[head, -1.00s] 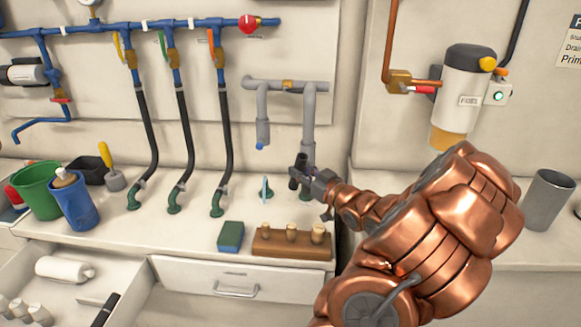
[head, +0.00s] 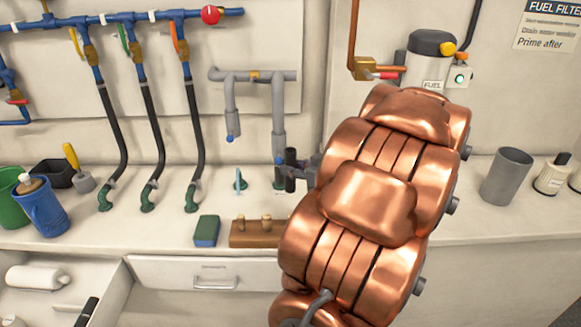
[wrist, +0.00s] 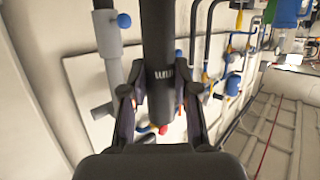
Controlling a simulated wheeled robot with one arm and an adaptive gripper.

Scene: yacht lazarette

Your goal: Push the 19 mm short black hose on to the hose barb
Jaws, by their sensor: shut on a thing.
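The short black hose (head: 290,172) stands upright in my gripper (head: 298,163), just above the counter and in front of the right-hand grey pipe. In the wrist view the hose (wrist: 158,40) runs down the middle, with a white marking, between the two fingers of my gripper (wrist: 160,80), which are shut on it. A small dark green fitting (head: 279,184) shows on the counter beside the hose's lower end; it may be the hose barb. I cannot tell whether hose and fitting touch. The grey pipe (head: 279,125) above ends in a blue tip close to the hose.
Several black hoses (head: 197,130) run down to green counter fittings on the left. A light blue upright piece (head: 240,181), a blue-green sponge (head: 207,231) and a wooden block (head: 250,235) with pegs stand nearby. A grey cup (head: 507,176) stands at right.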

